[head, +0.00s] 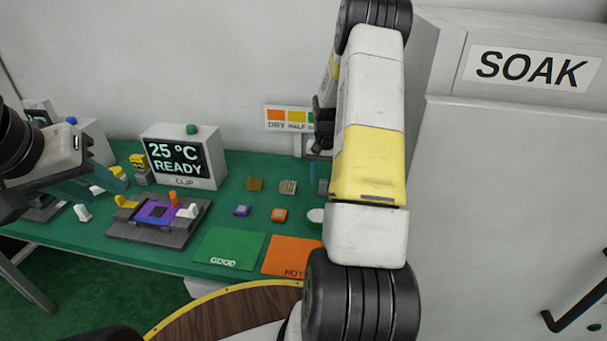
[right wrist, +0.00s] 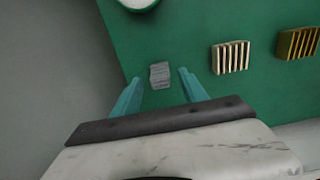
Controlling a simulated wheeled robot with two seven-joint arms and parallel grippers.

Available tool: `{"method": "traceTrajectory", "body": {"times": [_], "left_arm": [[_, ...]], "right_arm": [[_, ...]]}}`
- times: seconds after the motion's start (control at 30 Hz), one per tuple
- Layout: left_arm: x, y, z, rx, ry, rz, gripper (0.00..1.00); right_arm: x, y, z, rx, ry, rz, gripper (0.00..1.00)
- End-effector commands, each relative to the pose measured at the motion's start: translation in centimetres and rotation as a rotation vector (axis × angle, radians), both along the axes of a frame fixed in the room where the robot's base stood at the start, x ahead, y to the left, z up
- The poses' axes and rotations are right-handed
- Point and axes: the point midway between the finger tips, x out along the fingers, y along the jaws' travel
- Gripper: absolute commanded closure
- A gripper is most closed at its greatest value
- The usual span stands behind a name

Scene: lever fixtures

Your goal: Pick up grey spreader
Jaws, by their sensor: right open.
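The grey spreader (right wrist: 159,75) is a small ridged grey block on the green table, in the right wrist view. In the head view a bit of it (head: 323,187) shows beside my right arm, which hides the rest. My right gripper (right wrist: 160,76) is open, with its teal fingertips either side of the spreader in the picture. No contact shows, and the height gap is hard to judge. In the head view this gripper (head: 314,168) is partly hidden by my arm. My left gripper (head: 105,182) is over the table's left part; its jaw opening is unclear.
A striped cream block (right wrist: 230,57) and a brown-gold one (right wrist: 297,43) lie right of the spreader in the wrist view. A white round thing (right wrist: 138,3) is at its top edge. The SOAK cabinet (head: 500,150) stands right. A display box (head: 183,157) stands at the back.

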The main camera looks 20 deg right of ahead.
Motion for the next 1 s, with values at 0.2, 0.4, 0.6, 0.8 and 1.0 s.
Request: {"method": "traceTrajectory", "body": {"times": [0.2, 0.4, 0.6, 0.8, 1.0], "left_arm": [[0.0, 0.0, 0.0, 0.000, 0.000, 0.000, 0.64], [0.0, 0.0, 0.0, 0.000, 0.000, 0.000, 0.64], [0.0, 0.0, 0.0, 0.000, 0.000, 0.000, 0.64], [0.0, 0.0, 0.0, 0.000, 0.000, 0.000, 0.64], [0.0, 0.0, 0.0, 0.000, 0.000, 0.000, 0.64]], "right_arm": [[0.1, 0.0, -2.4, 0.001, -0.001, 0.000, 0.49], [0.1, 0.0, -2.5, 0.000, -0.001, 0.000, 0.49], [0.1, 0.0, -2.5, 0.000, -0.001, 0.001, 0.80], [0.1, 0.0, -2.5, 0.000, -0.001, 0.001, 1.00], [0.1, 0.0, -2.4, 0.000, -0.001, 0.001, 1.00]]}}
